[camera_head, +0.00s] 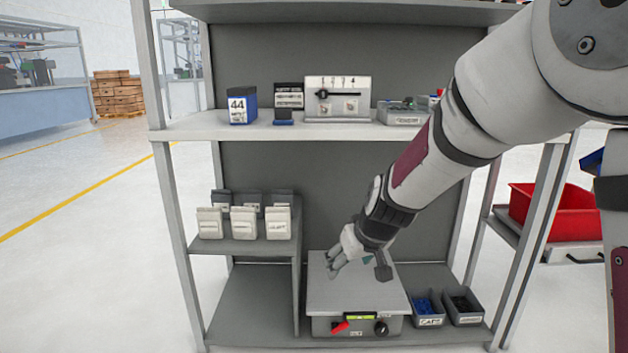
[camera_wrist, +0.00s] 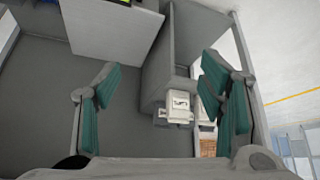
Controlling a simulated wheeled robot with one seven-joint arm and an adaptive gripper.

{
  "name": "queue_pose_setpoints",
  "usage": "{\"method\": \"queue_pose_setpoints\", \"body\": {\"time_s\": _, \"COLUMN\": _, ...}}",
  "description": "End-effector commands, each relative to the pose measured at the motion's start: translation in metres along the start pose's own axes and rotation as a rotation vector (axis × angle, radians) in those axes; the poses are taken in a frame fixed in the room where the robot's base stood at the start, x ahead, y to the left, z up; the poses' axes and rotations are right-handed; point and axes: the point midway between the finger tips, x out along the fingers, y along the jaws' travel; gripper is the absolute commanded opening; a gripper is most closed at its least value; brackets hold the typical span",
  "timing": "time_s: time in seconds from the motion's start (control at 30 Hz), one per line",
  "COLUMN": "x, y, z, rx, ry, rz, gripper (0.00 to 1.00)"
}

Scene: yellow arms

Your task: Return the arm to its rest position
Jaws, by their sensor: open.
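My gripper (camera_head: 352,262) hangs at the end of my outstretched arm, which reaches in from the upper right of the head view. It is in front of the lower part of the shelf unit, by the grey box with a flat top (camera_head: 335,290). I cannot tell how far it is above or in front of that box. In the wrist view my gripper (camera_wrist: 165,100) has its two green-padded fingers wide apart, with nothing held between them. A white labelled block (camera_wrist: 179,104) shows beyond the fingers.
The shelf unit (camera_head: 240,129) surrounds my gripper with boards and posts. White blocks (camera_head: 243,223) stand on a small left shelf. Small bins (camera_head: 429,320) sit right of the flat-topped box. A red bin (camera_head: 560,215) is on the right. Open floor (camera_head: 80,260) lies left.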

Motion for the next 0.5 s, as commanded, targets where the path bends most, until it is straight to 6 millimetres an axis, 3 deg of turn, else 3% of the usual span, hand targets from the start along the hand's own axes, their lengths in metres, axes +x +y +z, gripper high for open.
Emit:
{"method": "queue_pose_setpoints", "body": {"time_s": 0.03, "x": -0.026, "y": -0.001, "z": 0.007, "rx": 0.016, "ry": -0.014, "rz": -0.014, "gripper": 0.64}}
{"method": "queue_pose_setpoints", "body": {"time_s": 0.2, "x": -0.097, "y": -0.008, "z": 0.049, "rx": 0.070, "ry": -0.100, "rz": -0.055, "gripper": 0.64}}
{"method": "queue_pose_setpoints", "body": {"time_s": 0.5, "x": -0.205, "y": -0.020, "z": 0.149, "rx": 0.169, "ry": -0.275, "rz": -0.055, "gripper": 0.64}}
